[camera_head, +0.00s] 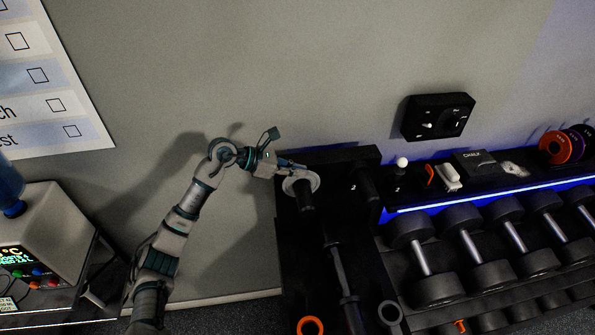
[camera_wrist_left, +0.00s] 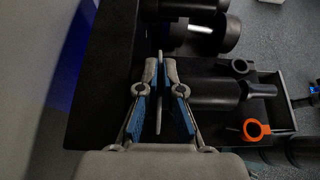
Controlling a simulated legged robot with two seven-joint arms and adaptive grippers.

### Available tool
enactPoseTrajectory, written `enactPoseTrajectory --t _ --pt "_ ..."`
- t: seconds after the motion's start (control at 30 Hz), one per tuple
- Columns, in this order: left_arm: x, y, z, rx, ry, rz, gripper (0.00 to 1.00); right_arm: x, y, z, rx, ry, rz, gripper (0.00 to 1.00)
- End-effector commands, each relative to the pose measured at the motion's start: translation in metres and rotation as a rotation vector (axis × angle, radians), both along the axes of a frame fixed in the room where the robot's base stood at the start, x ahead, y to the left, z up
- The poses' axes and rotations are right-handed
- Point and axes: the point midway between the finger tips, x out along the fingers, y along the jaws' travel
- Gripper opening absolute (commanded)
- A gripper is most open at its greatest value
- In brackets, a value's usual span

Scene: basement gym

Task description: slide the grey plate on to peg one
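The grey plate (camera_head: 313,180) is a thin disc at the left end of the black rack. A dark peg (camera_head: 305,197) covers its middle and points toward me; the plate looks to be around it, though the hole is hidden. My left gripper (camera_head: 295,169) is at the plate's upper edge. In the left wrist view the plate (camera_wrist_left: 159,95) shows edge-on between the two blue-padded fingers (camera_wrist_left: 160,80), whose tips close in on both sides. The peg (camera_wrist_left: 215,94) runs right from beside the plate there. My right gripper is not in view.
Another dark peg (camera_head: 366,185) stands to the right. An orange ring (camera_head: 310,326) and a grey ring (camera_head: 390,313) are lower down. Dumbbells (camera_head: 470,245) fill the right-hand rack. A control box (camera_head: 438,116) is on the wall.

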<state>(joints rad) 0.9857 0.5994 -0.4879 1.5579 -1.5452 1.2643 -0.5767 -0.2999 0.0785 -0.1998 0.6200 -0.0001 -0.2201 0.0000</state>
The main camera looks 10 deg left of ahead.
Motion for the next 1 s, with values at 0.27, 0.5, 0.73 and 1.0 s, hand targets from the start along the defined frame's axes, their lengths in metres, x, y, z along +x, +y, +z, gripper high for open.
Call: enactPoseTrajectory --t 0.27,0.5,0.73,1.0 --pt "0.000 0.000 0.000 0.001 0.000 0.000 0.22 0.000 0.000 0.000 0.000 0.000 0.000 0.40" --pt "0.000 0.000 0.000 0.001 0.001 0.000 0.35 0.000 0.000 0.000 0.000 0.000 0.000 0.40" --pt "-0.003 0.009 0.003 0.003 0.001 0.002 0.35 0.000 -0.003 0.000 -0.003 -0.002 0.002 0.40" --pt "-0.022 0.057 0.029 0.002 0.000 0.005 0.35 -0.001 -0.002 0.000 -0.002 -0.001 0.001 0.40"
